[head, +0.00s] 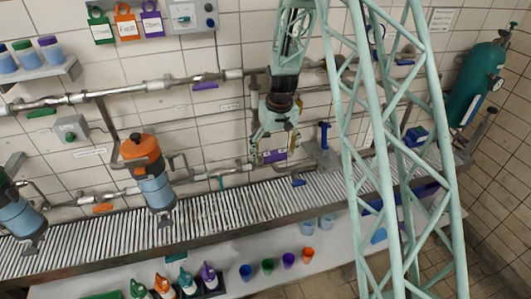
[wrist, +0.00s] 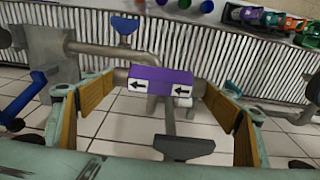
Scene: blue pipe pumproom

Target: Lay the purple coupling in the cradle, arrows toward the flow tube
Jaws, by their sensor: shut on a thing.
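My gripper (head: 274,142) is in front of the tiled wall, above the roller conveyor. In the wrist view its two tan-padded fingers (wrist: 160,90) are shut on the ends of the purple coupling (wrist: 160,79). The coupling lies crosswise, with grey pipe ends. The coupling also shows in the head view (head: 274,156), just left of that grey bracket (head: 318,155). I cannot tell surely which parts are the cradle and the flow tube.
The roller conveyor (head: 190,215) runs below the pipes. An orange-topped blue pump (head: 150,180) stands left of my gripper. A grey T-shaped part (wrist: 184,146) lies below the coupling in the wrist view. Several coloured cups (head: 287,259) stand on the front bench.

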